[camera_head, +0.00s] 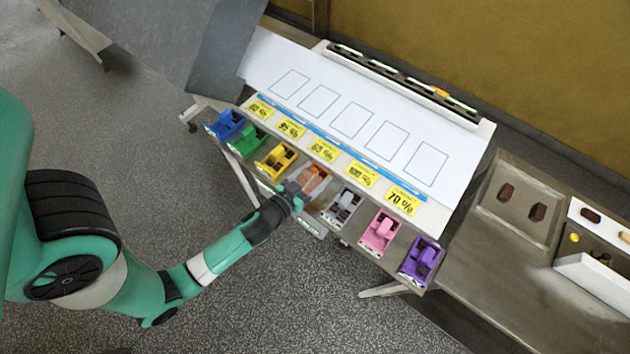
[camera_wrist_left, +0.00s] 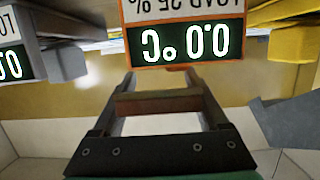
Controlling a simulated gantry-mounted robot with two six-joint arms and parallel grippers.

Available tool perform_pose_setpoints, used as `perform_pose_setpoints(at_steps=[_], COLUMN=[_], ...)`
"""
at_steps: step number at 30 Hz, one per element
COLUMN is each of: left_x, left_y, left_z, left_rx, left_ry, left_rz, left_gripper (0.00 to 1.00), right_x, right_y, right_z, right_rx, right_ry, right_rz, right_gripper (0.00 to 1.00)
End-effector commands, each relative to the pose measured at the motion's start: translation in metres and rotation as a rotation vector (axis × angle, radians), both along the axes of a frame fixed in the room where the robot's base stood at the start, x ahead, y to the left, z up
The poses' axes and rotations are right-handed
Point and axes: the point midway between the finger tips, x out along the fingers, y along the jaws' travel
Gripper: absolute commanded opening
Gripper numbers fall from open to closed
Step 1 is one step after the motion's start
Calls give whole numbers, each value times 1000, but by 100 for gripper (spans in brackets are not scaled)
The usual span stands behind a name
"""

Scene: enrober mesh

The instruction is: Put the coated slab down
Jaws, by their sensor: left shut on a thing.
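My left gripper (camera_head: 299,187) is shut at the orange device (camera_head: 316,178) in the row along the table's front. In the left wrist view the fingers (camera_wrist_left: 160,88) close on a brown bar (camera_wrist_left: 158,104), which looks like the coated slab; its far side is hidden. The orange device's display (camera_wrist_left: 187,42) reads 0.0 °C upside down, just beyond the fingertips. My right gripper is not in view.
A white table top (camera_head: 305,72) carries several empty blue outlines and yellow percentage labels (camera_head: 322,151). Yellow (camera_head: 275,160), grey (camera_head: 343,206), pink (camera_head: 380,231) and other coloured devices stand close beside the gripper. A dark rail (camera_head: 400,78) runs along the back.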

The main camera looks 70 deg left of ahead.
Motion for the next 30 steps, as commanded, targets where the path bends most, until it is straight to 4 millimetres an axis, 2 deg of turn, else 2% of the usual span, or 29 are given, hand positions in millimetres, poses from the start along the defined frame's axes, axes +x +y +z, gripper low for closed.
perform_pose_setpoints(at_steps=[1, 8, 9, 12, 22, 26, 30], left_x=[-9, -10, -10, -9, -8, -25, -51], left_y=[0, -1, -1, -1, -1, -12, -30], left_z=[-17, -24, -23, -21, -18, -14, -9], left_rx=[-30, -35, -34, -31, -23, -23, -22], left_ry=[40, 43, 43, 39, 35, 34, 34], left_rz=[16, 18, 18, 15, 12, 10, 7], left_gripper=[10, 10, 83, 100, 100, 100, 100], right_x=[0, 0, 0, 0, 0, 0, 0], right_y=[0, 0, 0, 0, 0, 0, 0], right_z=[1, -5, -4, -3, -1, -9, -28], right_rx=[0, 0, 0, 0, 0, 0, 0], right_ry=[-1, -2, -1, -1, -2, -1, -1], right_rz=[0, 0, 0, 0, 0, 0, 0], right_gripper=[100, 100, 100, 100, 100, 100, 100])
